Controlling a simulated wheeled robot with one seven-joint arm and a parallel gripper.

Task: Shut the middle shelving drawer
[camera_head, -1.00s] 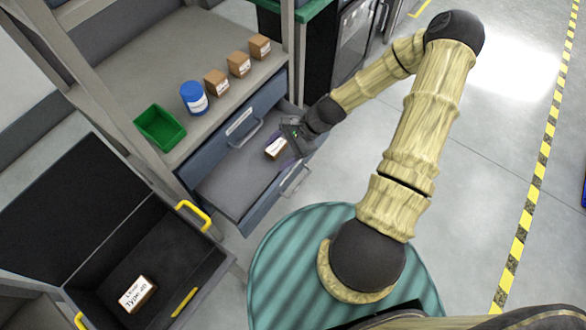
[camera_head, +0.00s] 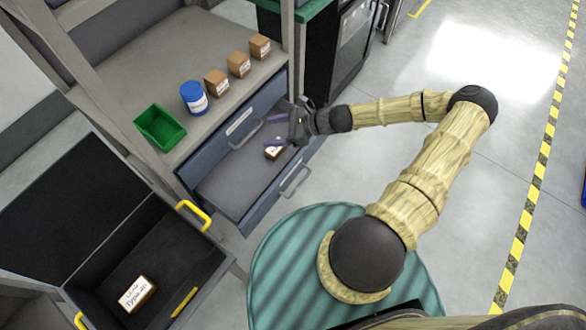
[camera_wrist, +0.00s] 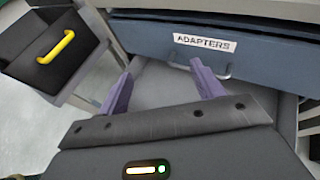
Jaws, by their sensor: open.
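A grey-blue shelving drawer (camera_head: 225,190) is pulled out below a shut drawer labelled ADAPTERS (camera_wrist: 205,43). I cannot see whether another drawer lies below it. Its bar handle (camera_head: 296,181) is on the front panel, facing my base. A small brown box with a white label (camera_head: 273,153) lies inside near the right end. My gripper (camera_head: 275,130) is open and empty over the right part of the drawer, above the box. In the wrist view its two purple fingers (camera_wrist: 160,72) point toward the ADAPTERS front and its handle. The box is not visible there.
The shelf above holds a green bin (camera_head: 160,128), a blue jar (camera_head: 194,98) and several brown boxes (camera_head: 239,65). An open black case (camera_head: 100,270) with yellow handles stands at left, with a labelled box (camera_head: 137,294) inside. The floor to the right is clear.

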